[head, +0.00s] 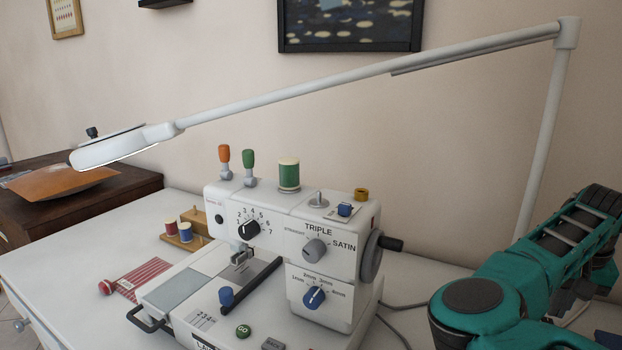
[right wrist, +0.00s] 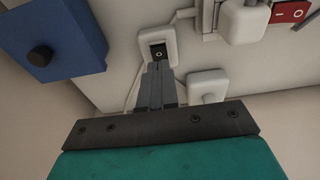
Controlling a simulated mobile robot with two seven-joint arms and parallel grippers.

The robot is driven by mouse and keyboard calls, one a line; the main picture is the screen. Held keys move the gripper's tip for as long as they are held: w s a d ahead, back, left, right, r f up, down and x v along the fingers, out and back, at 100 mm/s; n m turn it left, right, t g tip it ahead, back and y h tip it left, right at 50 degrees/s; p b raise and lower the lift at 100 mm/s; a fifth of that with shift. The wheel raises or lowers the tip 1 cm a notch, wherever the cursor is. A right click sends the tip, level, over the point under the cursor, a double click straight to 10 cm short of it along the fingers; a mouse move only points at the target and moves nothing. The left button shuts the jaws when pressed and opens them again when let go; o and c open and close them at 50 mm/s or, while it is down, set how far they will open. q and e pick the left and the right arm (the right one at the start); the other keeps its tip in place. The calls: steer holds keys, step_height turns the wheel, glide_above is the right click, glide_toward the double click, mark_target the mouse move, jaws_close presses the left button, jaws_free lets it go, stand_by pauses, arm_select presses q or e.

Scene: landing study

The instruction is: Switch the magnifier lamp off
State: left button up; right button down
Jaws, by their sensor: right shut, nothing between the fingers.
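The white magnifier lamp (head: 105,150) hangs at the left of the head view on a long jointed arm (head: 370,75) from a post at the right. Its lower edge shows a bright white strip. In the right wrist view, a black rocker switch (right wrist: 158,52) marked O sits in a white plate with a cable. My right gripper (right wrist: 158,67) is shut and empty, its tips right at the lower edge of that switch. I cannot tell whether they touch it. In the head view its fingertips are hidden. My left gripper is not in view.
A white sewing machine (head: 300,222) with dials stands mid-table. Thread spools (head: 186,231) and striped red cloth (head: 142,277) lie to its left. In the wrist view, a blue box (right wrist: 58,35), a red rocker switch (right wrist: 289,12) and a white block (right wrist: 206,85) are nearby.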

steer(key=shift+f+b, duration=1)
steer(key=shift+f, duration=0.15)
stand_by(0.6)
steer(key=shift+r, duration=0.1)
step_height(320, 180, up, 7)
steer(key=p, duration=0.3)
stand_by(0.4)
